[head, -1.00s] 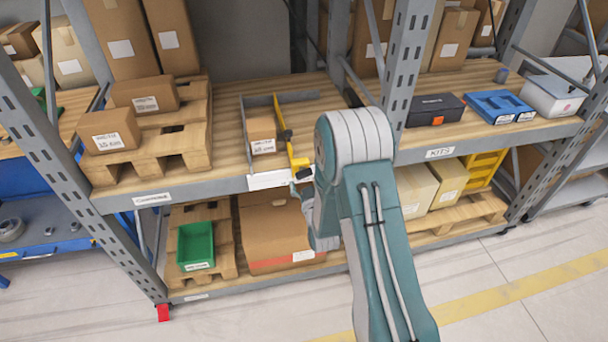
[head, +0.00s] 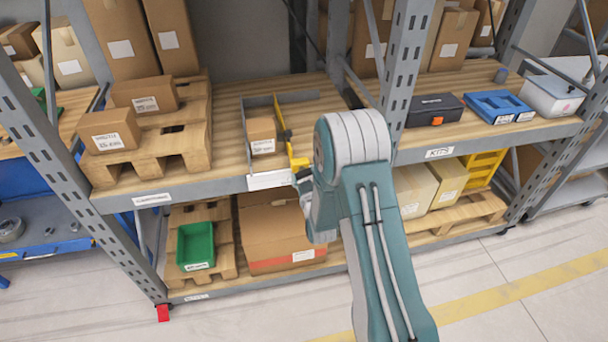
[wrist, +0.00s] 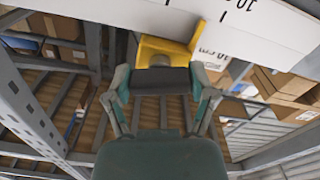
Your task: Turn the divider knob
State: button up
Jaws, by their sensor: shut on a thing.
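The divider is a yellow piece (head: 299,162) at the front edge of the shelf, with a yellow strip (head: 281,119) running back from it beside a small carton. In the wrist view its yellow bracket (wrist: 165,49) stands against a white scale strip. The dark knob (wrist: 160,80) is in front of the bracket. My gripper (wrist: 161,85) has a finger on each side of the knob and is shut on it. In the head view my gripper (head: 303,178) is mostly hidden behind my arm. The knob's exact turn angle cannot be told.
The small carton (head: 261,133) stands between a grey side rail (head: 245,125) and the divider. A rack upright (head: 407,70) rises right of my arm. Cartons on a pallet (head: 150,155) are at left; a black case (head: 435,109) is at right. The mid-shelf behind is clear.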

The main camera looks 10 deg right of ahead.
jog(key=shift+a+m, duration=0.1)
jog(key=shift+m, duration=0.2)
jog(key=m, duration=0.4)
jog(key=shift+m, duration=0.3)
jog(key=m, duration=0.5)
jog(key=shift+m, duration=0.3)
jog(key=m, duration=0.9)
jog(key=shift+m, duration=0.3)
jog(key=o, duration=1.1)
jog(key=shift+f, duration=0.1)
jog(key=shift+c, duration=0.2)
